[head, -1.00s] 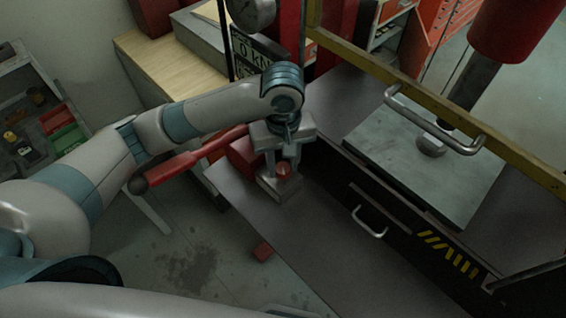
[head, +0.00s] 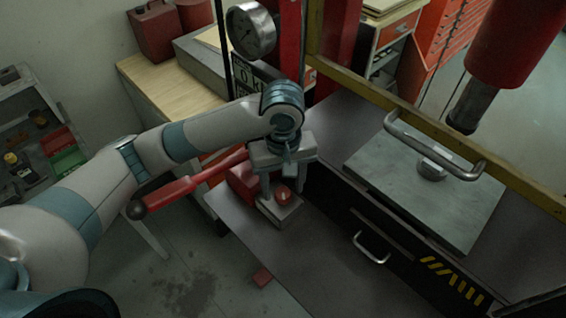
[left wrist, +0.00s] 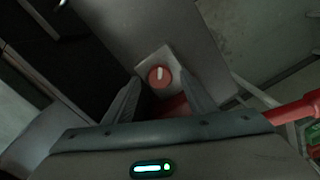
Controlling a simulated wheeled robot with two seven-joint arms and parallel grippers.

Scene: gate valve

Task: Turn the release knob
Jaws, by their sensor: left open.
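The release knob (head: 284,197) is a small round red knob on a grey block (head: 277,213) at the foot of the press. In the left wrist view the knob (left wrist: 158,78) faces me, with a pale pointer mark lying near upright in the picture. My left gripper (head: 283,188) is above the knob, pointing down, with its fingers spread on either side. In the left wrist view the open left gripper (left wrist: 160,88) shows a gap between each finger and the knob. My right gripper is not in view.
A red pump lever (head: 185,188) slants out beside the block, under my left arm. A yellow rail (head: 395,92) and a metal handle (head: 430,148) stand right of the gripper. A gauge (head: 250,30) hangs above.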

